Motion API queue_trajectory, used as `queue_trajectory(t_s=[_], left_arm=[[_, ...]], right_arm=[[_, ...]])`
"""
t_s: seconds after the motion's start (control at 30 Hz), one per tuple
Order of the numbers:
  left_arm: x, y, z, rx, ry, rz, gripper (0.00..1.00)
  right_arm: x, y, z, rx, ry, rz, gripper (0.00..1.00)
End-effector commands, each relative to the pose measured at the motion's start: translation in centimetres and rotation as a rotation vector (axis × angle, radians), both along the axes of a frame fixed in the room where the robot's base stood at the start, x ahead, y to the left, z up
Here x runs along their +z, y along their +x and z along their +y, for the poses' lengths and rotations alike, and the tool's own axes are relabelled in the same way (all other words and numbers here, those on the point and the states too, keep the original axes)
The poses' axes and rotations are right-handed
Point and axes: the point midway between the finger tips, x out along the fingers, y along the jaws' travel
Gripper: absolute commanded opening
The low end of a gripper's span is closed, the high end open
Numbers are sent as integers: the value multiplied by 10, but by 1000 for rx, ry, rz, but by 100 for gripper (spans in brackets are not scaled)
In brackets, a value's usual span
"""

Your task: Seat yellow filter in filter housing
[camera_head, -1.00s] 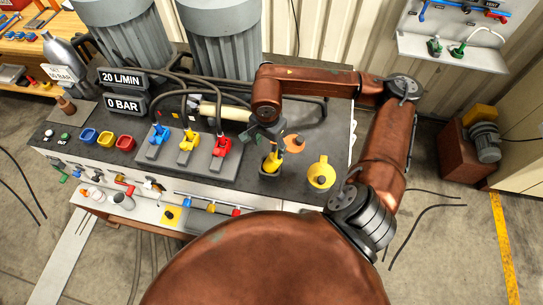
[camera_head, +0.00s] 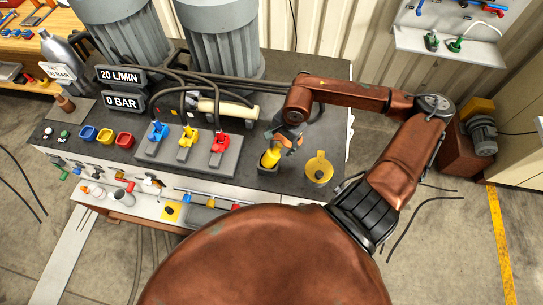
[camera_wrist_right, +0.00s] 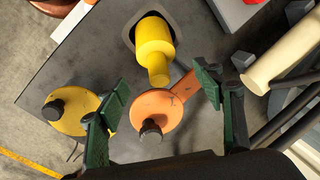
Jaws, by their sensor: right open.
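The yellow filter (camera_head: 271,157) stands in the mouth of the dark square filter housing (camera_head: 266,169) at the bench's right front. In the right wrist view the filter (camera_wrist_right: 153,47), with its narrower neck towards my gripper, overlaps the housing opening (camera_wrist_right: 128,30); how deep it sits is hidden. My right gripper (camera_head: 284,142) is just behind and right of the filter. In the wrist view its green-padded fingers (camera_wrist_right: 163,78) are spread apart with nothing held, the filter's neck just ahead of them. My left gripper is not in view.
An orange lid-like disc with a black knob (camera_wrist_right: 158,108) lies beyond the fingers, and a yellow one (camera_wrist_right: 62,115) lies left of it. The yellow disc (camera_head: 319,168) is right of the housing. A block with blue, yellow and red connectors (camera_head: 188,152) stands left.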

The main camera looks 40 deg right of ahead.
Motion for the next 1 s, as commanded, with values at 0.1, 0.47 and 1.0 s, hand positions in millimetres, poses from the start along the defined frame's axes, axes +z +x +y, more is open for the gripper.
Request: queue_trajectory(t_s=[0.1, 0.47, 1.0], left_arm=[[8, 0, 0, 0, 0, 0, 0], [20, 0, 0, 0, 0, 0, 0], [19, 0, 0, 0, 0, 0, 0]], right_arm=[[-10, 1, 3, 0, 5, 2, 61], [-48, 7, 6, 0, 1, 0, 61], [-49, 7, 5, 0, 0, 1, 38]])
